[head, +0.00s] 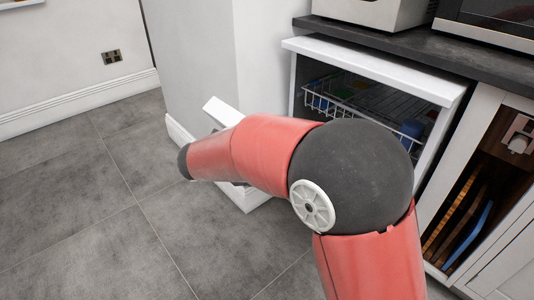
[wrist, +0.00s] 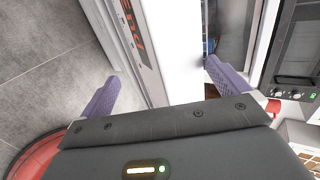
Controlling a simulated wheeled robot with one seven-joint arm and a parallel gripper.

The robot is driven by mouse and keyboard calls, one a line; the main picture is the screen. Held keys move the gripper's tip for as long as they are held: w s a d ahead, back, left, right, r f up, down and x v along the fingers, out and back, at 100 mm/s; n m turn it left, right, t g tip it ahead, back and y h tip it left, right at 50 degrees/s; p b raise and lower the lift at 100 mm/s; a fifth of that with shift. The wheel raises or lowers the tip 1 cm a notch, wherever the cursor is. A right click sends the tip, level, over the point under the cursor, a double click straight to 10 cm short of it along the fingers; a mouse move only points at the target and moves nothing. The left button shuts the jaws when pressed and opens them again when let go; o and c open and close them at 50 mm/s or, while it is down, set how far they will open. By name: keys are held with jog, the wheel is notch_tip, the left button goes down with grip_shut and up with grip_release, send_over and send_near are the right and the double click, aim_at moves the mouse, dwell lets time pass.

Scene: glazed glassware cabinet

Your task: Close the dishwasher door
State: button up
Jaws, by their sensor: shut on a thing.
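The dishwasher (head: 465,85) stands open under the counter in the head view, its wire rack (head: 340,105) showing inside. Its white door (head: 226,110) stands out to the left, open, mostly hidden behind my red arm. In the wrist view, the door (wrist: 185,50) runs up between the two purple fingers of my gripper (wrist: 160,70). Whether each finger pad touches is hard to see. My gripper is hidden in the head view.
An open cupboard (head: 465,215) with boards stands to the right. A white wall (head: 195,60) is behind the door. Grey tiled floor (head: 90,215) is clear at left.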

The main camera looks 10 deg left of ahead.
jog(key=shift+s+a+f, duration=0.2)
jog(key=shift+f, duration=0.2)
jog(key=shift+s+a+f, duration=0.15)
jog(key=shift+f, duration=0.25)
jog(key=shift+c, duration=0.6)
jog(key=s+a+r, duration=0.3)
jog(key=r, duration=0.5)
jog(key=shift+s+a, duration=0.2)
jog(key=shift+a, duration=0.05)
